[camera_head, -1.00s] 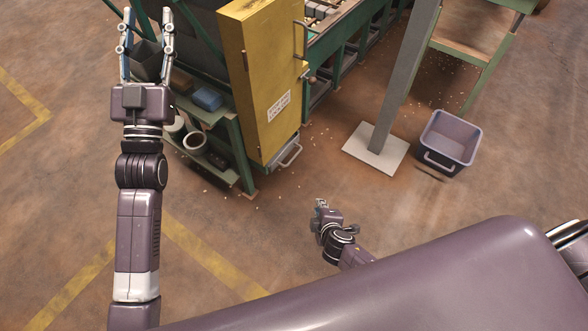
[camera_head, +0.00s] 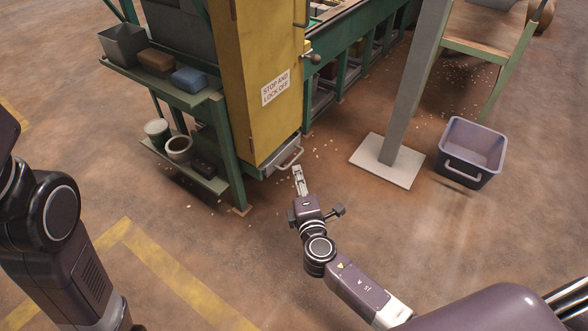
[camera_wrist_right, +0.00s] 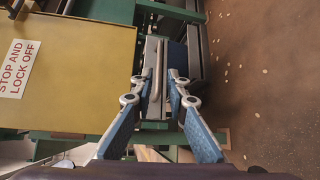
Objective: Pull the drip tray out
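The drip tray (camera_head: 278,162) is a grey tray low under the yellow cabinet, with a bar handle (camera_head: 291,157) on its front. In the right wrist view the tray handle (camera_wrist_right: 157,70) stands between the fingertips, with a gap still showing. My right gripper (camera_head: 298,170) reaches up to the handle from the front. In the wrist view the right gripper (camera_wrist_right: 161,76) is open, its blue-padded fingers on either side of the bar. Whether a finger touches the bar I cannot tell. My left gripper is out of view; only its arm shows at the left.
The yellow cabinet (camera_head: 262,55) carries a "STOP AND LOCK OFF" sign. Green shelves (camera_head: 205,98) with bins and pots stand left of it. A grey post (camera_head: 415,85) on a pale base plate and a dark crate (camera_head: 455,170) stand right. The floor in front is clear.

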